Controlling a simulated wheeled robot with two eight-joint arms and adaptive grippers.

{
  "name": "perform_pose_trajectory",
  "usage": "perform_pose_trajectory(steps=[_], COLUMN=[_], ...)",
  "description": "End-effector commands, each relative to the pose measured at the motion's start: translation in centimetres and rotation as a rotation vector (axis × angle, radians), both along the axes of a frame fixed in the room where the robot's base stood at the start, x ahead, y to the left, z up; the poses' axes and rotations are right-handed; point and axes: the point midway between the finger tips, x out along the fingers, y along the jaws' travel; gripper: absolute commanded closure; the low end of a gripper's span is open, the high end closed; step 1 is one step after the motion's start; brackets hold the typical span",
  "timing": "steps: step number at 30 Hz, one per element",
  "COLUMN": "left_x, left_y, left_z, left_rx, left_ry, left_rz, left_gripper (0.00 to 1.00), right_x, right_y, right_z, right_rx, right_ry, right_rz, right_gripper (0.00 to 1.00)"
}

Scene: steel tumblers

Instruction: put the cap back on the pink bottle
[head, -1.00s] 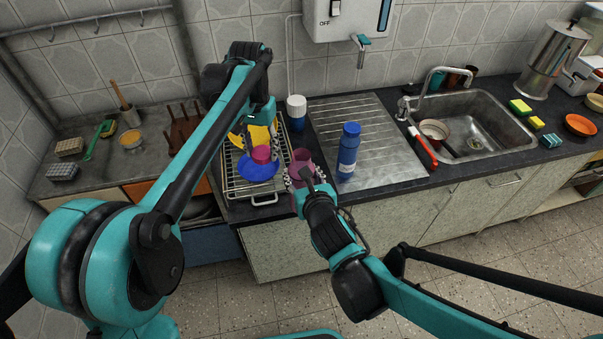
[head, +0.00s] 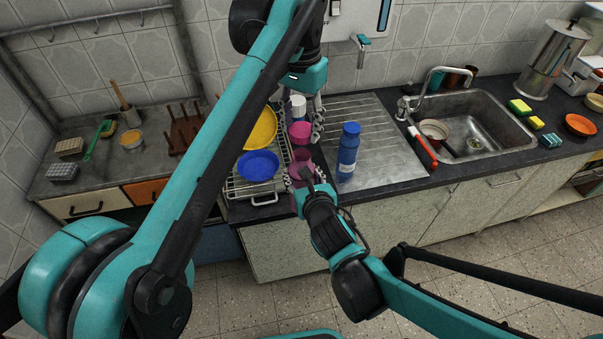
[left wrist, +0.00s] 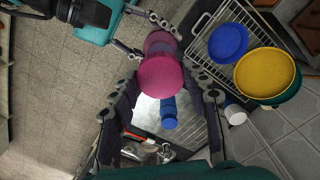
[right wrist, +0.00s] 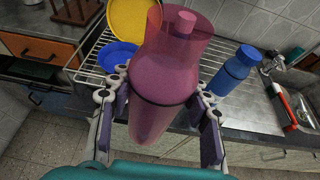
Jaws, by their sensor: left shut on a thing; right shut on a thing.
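My left gripper (head: 302,129) is shut on the pink cap (head: 299,133), just above the pink bottle (head: 297,172) in the head view. The cap also shows in the left wrist view (left wrist: 160,78), largely covering the bottle (left wrist: 161,44) behind it. My right gripper (head: 305,180) is shut around the translucent pink bottle, which fills the middle of the right wrist view (right wrist: 165,85). The bottle is held at the counter's front edge. The cap looks apart from the bottle's mouth, but the size of the gap is hard to tell.
A wire rack (head: 237,187) on the left holds a blue plate (head: 257,166) and a yellow plate (head: 260,130). A white-capped container (head: 298,104) stands behind the cap.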

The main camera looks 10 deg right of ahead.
Motion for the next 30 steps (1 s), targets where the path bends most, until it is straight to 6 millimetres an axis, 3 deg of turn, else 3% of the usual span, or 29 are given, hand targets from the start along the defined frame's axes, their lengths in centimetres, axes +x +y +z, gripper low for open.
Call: perform_pose_trajectory(steps=[15, 30], left_x=[0.0, -0.2], left_y=[0.0, 0.1], left_z=[-3.8, -3.9], left_rx=[0.000, -0.003], left_ry=[0.000, 0.001], left_rz=[0.001, 0.001], left_gripper=[0.66, 0.66], right_x=[0.0, 0.0], right_y=[0.0, 0.0], right_z=[0.1, 0.1], right_rx=[0.000, 0.000], right_ry=[-0.001, -0.001], right_rz=[0.001, 0.001], right_gripper=[1.00, 1.00])
